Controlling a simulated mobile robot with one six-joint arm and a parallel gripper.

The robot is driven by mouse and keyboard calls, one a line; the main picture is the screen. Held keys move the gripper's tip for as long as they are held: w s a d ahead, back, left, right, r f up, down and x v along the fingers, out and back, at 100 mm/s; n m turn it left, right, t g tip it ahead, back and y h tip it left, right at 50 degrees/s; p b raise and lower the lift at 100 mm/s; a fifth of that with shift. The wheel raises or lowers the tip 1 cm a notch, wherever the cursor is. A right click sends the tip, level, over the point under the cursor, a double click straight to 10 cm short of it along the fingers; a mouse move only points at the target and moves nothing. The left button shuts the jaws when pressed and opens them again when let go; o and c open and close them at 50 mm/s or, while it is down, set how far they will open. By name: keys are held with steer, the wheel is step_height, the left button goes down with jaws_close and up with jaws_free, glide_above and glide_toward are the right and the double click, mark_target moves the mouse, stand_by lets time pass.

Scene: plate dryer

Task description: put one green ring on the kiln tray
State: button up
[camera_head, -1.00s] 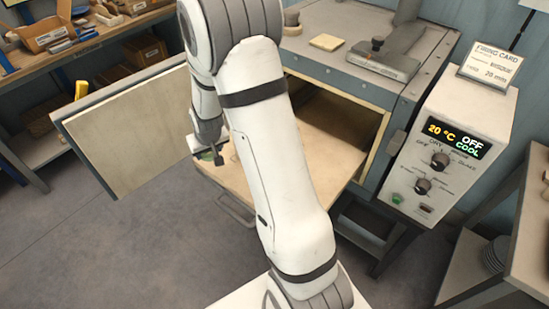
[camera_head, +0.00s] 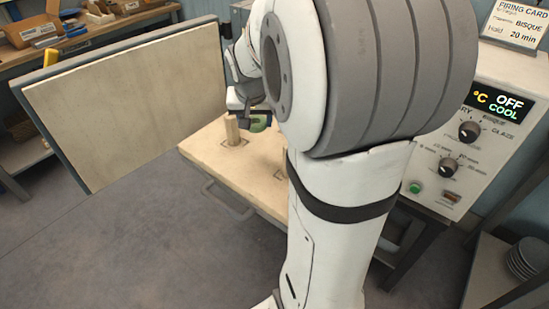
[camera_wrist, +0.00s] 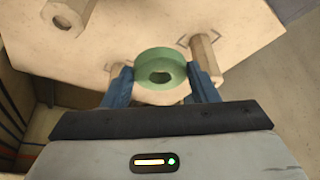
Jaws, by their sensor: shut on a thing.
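A green ring (camera_wrist: 161,66) is held between the two blue fingers of my gripper (camera_wrist: 158,84) in the wrist view. My gripper is shut on it, with a finger on each side. In the head view the ring (camera_head: 258,125) shows in part beside the gripper (camera_head: 262,117). The pale kiln tray (camera_wrist: 135,35) lies beyond the ring in the wrist view; its near part (camera_head: 210,152) also shows in the head view. The ring appears over the tray, but I cannot tell whether it touches it. My arm hides much of the tray.
The open kiln door (camera_head: 120,95) stands left of the tray. The control box (camera_head: 490,130) reads OFF and COOL.

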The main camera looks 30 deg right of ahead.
mark_target(258, 159)
step_height(258, 159, down, 12)
steer(key=shift+s+r+b, duration=0.1)
steer(key=shift+b, duration=0.7)
steer(key=o, duration=1)
steer(key=shift+c, duration=0.2)
